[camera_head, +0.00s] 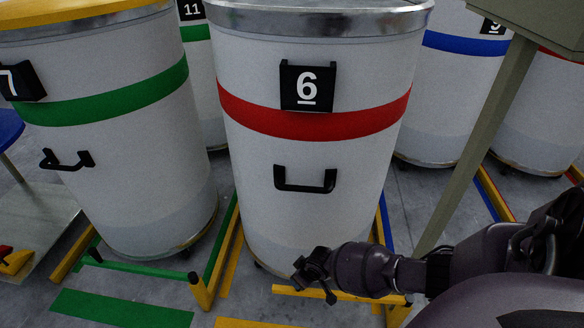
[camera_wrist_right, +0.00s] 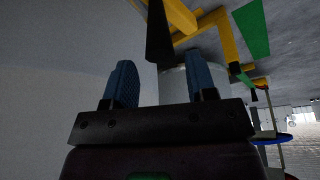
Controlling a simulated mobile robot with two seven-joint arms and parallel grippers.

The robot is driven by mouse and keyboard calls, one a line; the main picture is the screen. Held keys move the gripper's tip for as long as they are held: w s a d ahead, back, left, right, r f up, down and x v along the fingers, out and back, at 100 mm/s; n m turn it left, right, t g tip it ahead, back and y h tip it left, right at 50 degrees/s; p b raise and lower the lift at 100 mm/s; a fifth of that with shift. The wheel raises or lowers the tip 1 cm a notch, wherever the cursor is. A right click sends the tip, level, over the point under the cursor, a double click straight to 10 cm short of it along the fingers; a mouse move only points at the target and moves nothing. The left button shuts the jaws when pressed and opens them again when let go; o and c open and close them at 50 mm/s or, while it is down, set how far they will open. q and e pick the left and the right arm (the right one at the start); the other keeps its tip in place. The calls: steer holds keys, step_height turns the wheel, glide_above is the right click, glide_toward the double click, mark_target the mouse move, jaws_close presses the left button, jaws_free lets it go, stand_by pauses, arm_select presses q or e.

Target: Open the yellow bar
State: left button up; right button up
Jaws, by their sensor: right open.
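A low yellow bar (camera_head: 345,296) runs across the floor in front of the white can marked 6 (camera_head: 270,175). My right arm reaches in from the right, and my right gripper (camera_head: 314,274) is just above the left part of this bar, close to the can's lower front. In the right wrist view the two blue finger pads (camera_wrist_right: 159,60) are apart with nothing clearly between them. A black bar-like piece (camera_wrist_right: 158,35) and yellow bars (camera_wrist_right: 226,38) show beyond the fingertips. I cannot tell whether the gripper touches the bar. My left gripper is not in view.
A can marked 7 (camera_head: 110,150) with a green band stands at the left, with green and yellow floor bars (camera_head: 202,292) between the cans. A slanted beige post (camera_head: 470,150) stands at the right. More cans stand behind. Green floor markings (camera_head: 120,308) lie in front.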

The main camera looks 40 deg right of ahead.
steer(key=x, duration=0.1)
steer(key=b+x, duration=0.1)
steer(key=x, duration=0.2)
steer(key=shift+s+f+b, duration=0.3)
steer(key=shift+b, duration=0.05)
steer(key=shift+w+f, duration=0.2)
steer(key=shift+f, duration=0.05)
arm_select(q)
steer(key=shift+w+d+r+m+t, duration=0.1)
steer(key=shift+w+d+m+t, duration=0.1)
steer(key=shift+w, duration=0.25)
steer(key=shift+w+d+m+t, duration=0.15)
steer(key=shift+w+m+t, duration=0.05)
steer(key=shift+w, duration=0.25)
arm_select(e)
steer(key=shift+w+f, duration=0.1)
steer(key=shift+w, duration=0.2)
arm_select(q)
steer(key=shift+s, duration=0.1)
arm_select(e)
jaws_close()
